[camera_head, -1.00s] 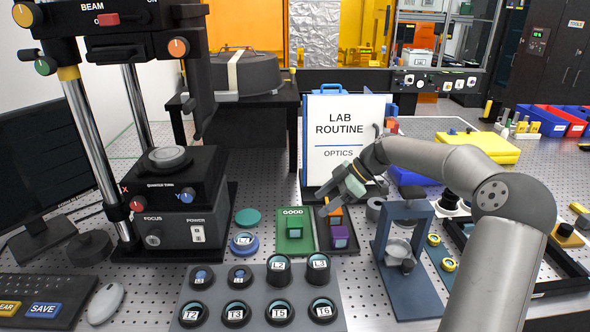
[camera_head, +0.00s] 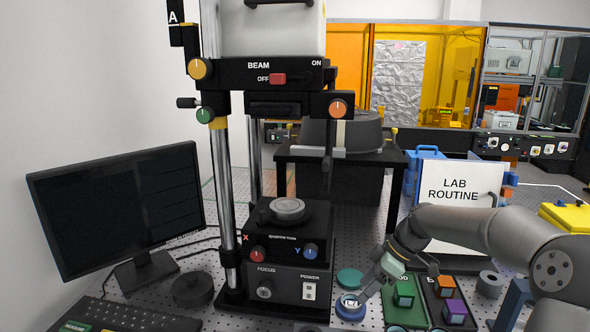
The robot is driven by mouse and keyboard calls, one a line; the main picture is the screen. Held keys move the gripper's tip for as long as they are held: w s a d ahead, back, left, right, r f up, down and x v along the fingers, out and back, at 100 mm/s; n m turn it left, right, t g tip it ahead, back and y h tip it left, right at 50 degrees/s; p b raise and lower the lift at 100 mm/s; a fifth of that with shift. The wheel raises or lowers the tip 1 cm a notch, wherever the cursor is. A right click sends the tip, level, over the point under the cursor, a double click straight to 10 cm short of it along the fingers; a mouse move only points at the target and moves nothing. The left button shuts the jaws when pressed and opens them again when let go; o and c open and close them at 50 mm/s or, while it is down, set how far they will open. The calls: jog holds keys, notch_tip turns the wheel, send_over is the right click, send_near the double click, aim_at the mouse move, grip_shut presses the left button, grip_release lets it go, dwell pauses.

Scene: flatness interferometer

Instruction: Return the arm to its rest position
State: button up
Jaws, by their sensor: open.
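My gripper (camera_head: 362,292) is at the lower right of the head view, at the end of my grey arm, which reaches in from the right edge. It points down and to the left, just above or beside the blue round holder with a labelled lens (camera_head: 350,306). I cannot tell whether it touches the holder. The jaws are open, and nothing shows between them. The green tray (camera_head: 395,326) and the dark tray (camera_head: 430,282), holding small coloured blocks, lie just right of the gripper.
The interferometer (camera_head: 290,255) stands left of the gripper, with a monitor (camera_head: 120,205) and keyboard (camera_head: 125,318) farther left. A teal disc (camera_head: 350,278) lies behind the blue holder. The LAB ROUTINE board (camera_head: 455,190) stands behind my arm. A grey ring (camera_head: 490,284) lies right of the trays.

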jog(key=s+a+m+h, duration=0.1)
jog(key=s, duration=0.2)
jog(key=s+a+m+h, duration=0.1)
jog(key=s+a, duration=0.1)
jog(key=s, duration=0.1)
jog(key=s+a+m+h, duration=0.1)
jog(key=s+m, duration=0.1)
jog(key=s, duration=0.2)
jog(key=shift+a+f+g+h, duration=0.2)
jog(key=shift+f+g+h, duration=0.2)
jog(key=s+m, duration=0.1)
jog(key=s, duration=0.2)
jog(key=s+m+h, duration=0.1)
jog(key=s, duration=0.2)
jog(key=s+m+h, duration=0.1)
jog(key=s+m, duration=0.1)
jog(key=s, duration=0.1)
jog(key=shift+r, duration=0.25)
jog(key=s+f+m+t, duration=0.1)
jog(key=s+m, duration=0.4)
jog(key=s, duration=0.5)
jog(key=shift+d+h, duration=0.3)
jog(key=shift+d, duration=0.15)
jog(key=shift+s+f, duration=0.1)
jog(key=shift+s, duration=0.05)
